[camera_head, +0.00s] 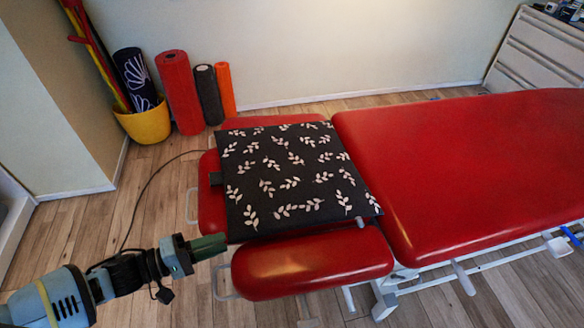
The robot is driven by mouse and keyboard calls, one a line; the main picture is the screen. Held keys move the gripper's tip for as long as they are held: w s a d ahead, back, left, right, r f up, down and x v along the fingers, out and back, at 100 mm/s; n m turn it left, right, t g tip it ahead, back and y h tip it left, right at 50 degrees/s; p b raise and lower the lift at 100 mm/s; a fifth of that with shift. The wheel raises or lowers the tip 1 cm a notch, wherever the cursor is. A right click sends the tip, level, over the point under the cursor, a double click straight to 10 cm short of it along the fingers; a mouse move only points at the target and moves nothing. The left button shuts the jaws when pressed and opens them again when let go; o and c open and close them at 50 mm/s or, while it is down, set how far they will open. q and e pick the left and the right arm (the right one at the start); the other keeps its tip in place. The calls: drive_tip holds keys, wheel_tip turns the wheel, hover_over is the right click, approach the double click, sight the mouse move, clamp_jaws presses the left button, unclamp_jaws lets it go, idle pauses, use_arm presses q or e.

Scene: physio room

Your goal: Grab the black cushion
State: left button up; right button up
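The black cushion (290,172) is flat and square with a pale leaf print. It lies on the head end of the red treatment table (460,165), across the head section and partly over the armrest parts. My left gripper (222,246) comes in from the lower left. Its fingertips are near the cushion's lower left corner, seemingly a little apart from it, over the gap by the front red armrest pad (312,262). Seen from the side, its opening cannot be made out. My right gripper is out of view.
A yellow bucket (146,125) with rolled items, a red roller (180,92), a black roller (208,95) and an orange roller (225,88) stand by the wall. A cable runs over the wooden floor. A white cabinet (540,55) stands at the back right.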

sight(246, 234)
use_arm(q)
drive_tip(key=shift+x, duration=3.8)
drive_tip(key=shift+a+f, duration=0.1)
drive_tip(key=shift+f, duration=0.1)
drive_tip(key=shift+c, duration=0.2)
clamp_jaws()
drive_tip(key=shift+r, duration=0.1)
